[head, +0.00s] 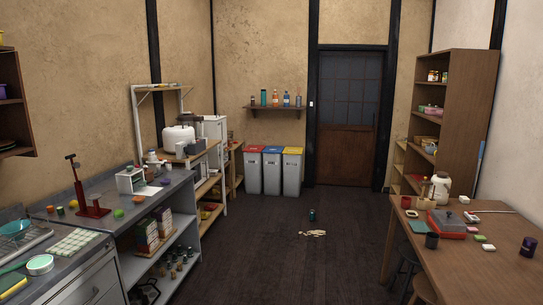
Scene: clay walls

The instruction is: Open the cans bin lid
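Three grey bins stand side by side against the far wall, left of the door. From left to right they have a red lid (253,149), a blue lid (273,150) and a yellow lid (293,151). All three lids look closed. The labels on the bin fronts are too small to read, so I cannot tell which bin is for cans. Neither of my grippers is in view, and the bins are far across the room from me.
A dark can (312,215) stands on the floor, with a pale spill or scraps (312,233) near it. A grey counter (130,207) runs along the left and a wooden table (480,245) stands at the right. The dark floor (262,260) between them is mostly clear.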

